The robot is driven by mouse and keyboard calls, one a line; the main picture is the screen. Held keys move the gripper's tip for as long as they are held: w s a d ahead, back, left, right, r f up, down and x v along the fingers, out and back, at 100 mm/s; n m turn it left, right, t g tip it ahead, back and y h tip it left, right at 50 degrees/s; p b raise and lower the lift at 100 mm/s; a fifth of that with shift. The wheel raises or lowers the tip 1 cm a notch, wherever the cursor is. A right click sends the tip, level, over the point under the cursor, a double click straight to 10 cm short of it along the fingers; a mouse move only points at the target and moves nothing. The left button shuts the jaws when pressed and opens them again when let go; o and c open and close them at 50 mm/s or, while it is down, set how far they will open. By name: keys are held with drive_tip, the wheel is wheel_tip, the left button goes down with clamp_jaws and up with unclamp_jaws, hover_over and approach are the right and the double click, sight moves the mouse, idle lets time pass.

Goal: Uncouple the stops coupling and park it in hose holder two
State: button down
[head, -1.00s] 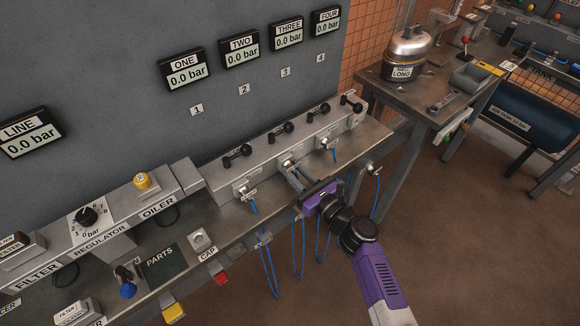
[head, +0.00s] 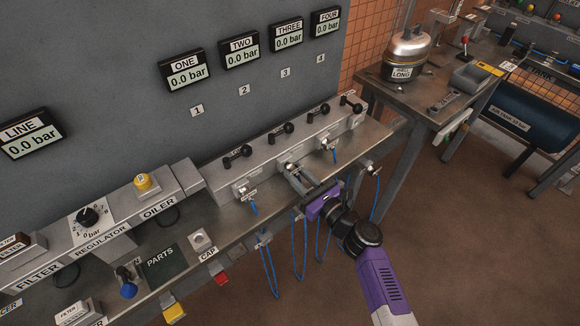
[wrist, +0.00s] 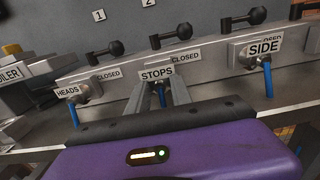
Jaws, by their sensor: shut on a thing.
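The stops coupling (wrist: 160,88) is between my fingers in the wrist view, under its white STOPS tag (wrist: 157,74), with its blue hose hanging below. My gripper (head: 291,170) is shut on it, in front of the manifold. I cannot tell whether the coupling is still seated on its port or just clear of it. The heads coupling (wrist: 82,94) is to the left and the side coupling (wrist: 262,64) to the right, both at the manifold. Hose holders are along the bench's front edge, one left of my gripper (head: 263,238) and one right (head: 372,169); my gripper hides part of this edge.
Black valve levers (head: 282,129) line the manifold top, with CLOSED labels in the wrist view. Blue hose loops (head: 270,270) hang below the bench edge near my arm. A second table (head: 440,90) stands at the right. The floor in front is clear.

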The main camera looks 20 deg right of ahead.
sight(299, 176)
drive_tip(key=shift+p+v, duration=0.45)
drive_tip(key=shift+v, duration=1.9)
